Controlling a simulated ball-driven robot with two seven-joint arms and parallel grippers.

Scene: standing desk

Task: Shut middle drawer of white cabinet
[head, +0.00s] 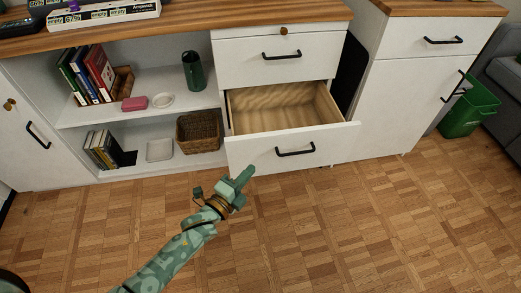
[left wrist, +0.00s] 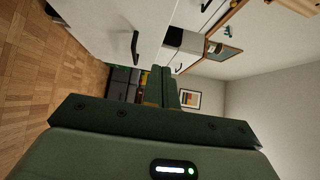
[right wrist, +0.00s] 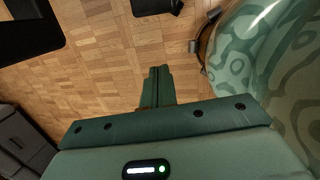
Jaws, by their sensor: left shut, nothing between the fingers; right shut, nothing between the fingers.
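The white cabinet (head: 276,57) stands under a wooden top in the head view. Its middle drawer (head: 255,155) is pulled out, showing an empty wooden inside and a black bar handle (head: 296,152) on its front. My left gripper (head: 247,173) is shut and empty, near the lower left of the drawer front; I cannot tell whether it touches. In the left wrist view its closed fingers (left wrist: 165,87) point past a white front with a black handle (left wrist: 135,46). My right gripper (right wrist: 158,88) is shut and empty above the parquet floor in the right wrist view; the head view does not show it.
Left of the drawer are open shelves (head: 185,85) with books, a dark green cup (head: 192,71) and a wicker basket (head: 198,133). Another white cabinet (head: 415,75) and a green bin (head: 468,108) stand to the right. The parquet floor (head: 350,220) in front is clear.

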